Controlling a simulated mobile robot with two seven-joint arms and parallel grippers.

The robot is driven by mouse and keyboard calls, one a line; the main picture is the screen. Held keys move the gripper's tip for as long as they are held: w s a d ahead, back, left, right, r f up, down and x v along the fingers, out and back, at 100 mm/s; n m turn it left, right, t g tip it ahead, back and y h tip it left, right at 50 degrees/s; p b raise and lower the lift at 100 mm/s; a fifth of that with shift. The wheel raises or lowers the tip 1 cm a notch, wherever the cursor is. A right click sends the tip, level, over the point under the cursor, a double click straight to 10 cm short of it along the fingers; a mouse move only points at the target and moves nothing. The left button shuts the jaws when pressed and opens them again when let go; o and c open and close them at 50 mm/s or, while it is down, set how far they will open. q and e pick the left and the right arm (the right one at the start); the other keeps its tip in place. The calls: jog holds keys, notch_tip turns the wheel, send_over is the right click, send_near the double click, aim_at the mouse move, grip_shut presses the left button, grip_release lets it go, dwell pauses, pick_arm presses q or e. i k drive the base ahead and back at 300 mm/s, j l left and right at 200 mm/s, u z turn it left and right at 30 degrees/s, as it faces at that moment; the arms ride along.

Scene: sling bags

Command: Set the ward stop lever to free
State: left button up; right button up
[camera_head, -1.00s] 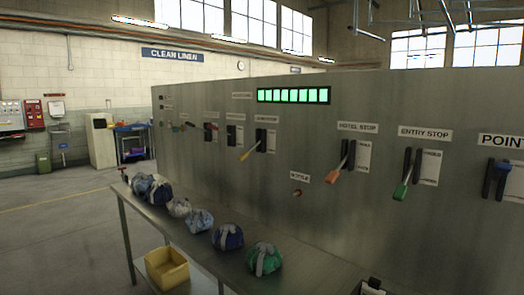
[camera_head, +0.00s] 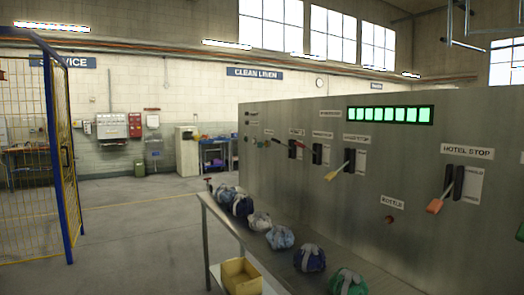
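A steel panel (camera_head: 300,190) on the right carries several levers in dark slots with small plates beside them. The lever with an orange handle (camera_head: 434,206) sits under a label reading HOTEL STOP (camera_head: 467,151); its handle points down and left. To its left is a lever with a yellow handle (camera_head: 331,175), also angled down and left, under a label (camera_head: 356,140) too small to read for sure. A red-handled lever (camera_head: 297,143) and smaller ones lie farther left. I cannot tell for sure which is the ward stop lever. Neither gripper is in view.
A steel table (camera_head: 232,225) with several tied bags, such as a dark blue one (camera_head: 309,259), stands along the panel's front. A yellow bin (camera_head: 240,277) is below it. A yellow mesh fence (camera_head: 30,150) stands at left. The floor (camera_head: 135,235) between is open.

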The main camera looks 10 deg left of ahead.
aim_at(300, 145)
jog(key=i+j+z, duration=0.15)
jog(key=z, duration=0.65)
jog(key=i+j+z, duration=0.1)
jog(key=j+z, duration=0.2)
jog(key=i+j+z, duration=0.1)
jog(key=j+z, duration=0.5)
jog(key=j, duration=0.65)
jog(key=i+j, duration=0.1)
jog(key=j, duration=1)
jog(key=i+j+z, duration=0.1)
jog(key=j, duration=1.05)
